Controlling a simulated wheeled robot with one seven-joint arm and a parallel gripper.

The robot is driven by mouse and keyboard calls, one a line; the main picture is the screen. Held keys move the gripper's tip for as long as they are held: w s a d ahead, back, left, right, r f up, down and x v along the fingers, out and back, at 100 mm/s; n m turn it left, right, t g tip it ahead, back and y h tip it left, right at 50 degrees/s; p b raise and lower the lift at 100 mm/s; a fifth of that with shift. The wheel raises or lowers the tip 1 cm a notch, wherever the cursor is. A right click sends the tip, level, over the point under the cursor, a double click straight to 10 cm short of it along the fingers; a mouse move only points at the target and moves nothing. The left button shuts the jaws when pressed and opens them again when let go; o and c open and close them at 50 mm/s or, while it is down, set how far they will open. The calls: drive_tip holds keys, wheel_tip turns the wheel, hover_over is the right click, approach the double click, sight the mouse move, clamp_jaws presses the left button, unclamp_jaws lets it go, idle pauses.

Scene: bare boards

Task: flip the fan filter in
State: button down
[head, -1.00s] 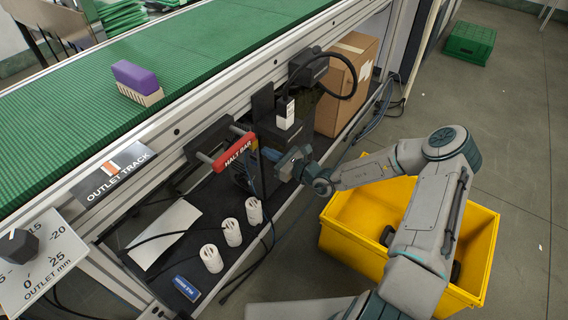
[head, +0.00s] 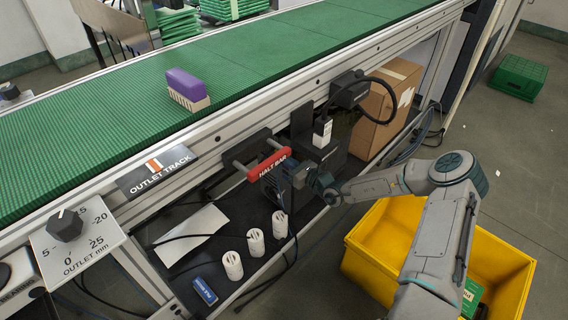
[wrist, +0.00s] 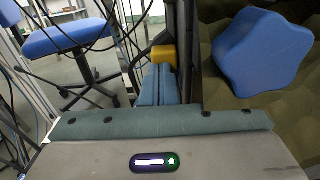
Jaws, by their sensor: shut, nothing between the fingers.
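I cannot pick out the fan filter for certain. A dark boxy unit (head: 326,158) sits under the conveyor edge, right of the red halt bar (head: 269,164). My gripper (head: 290,172) is in front of this unit, just below and right of the bar, and hides part of it. In the wrist view my gripper (wrist: 158,85) is shut with its blue-grey fingers together and nothing between them. A small yellow block (wrist: 163,55) shows at the fingertips; I cannot tell if they touch it. A blue lobed knob (wrist: 262,52) is close by on the right, apart from the fingers.
The green conveyor (head: 250,70) carries a purple-topped brush (head: 187,88). A cardboard box (head: 388,110) stands to the right. A yellow bin (head: 372,262) is below my arm. Cables hang nearby.

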drive_tip(key=shift+w+r, duration=0.3)
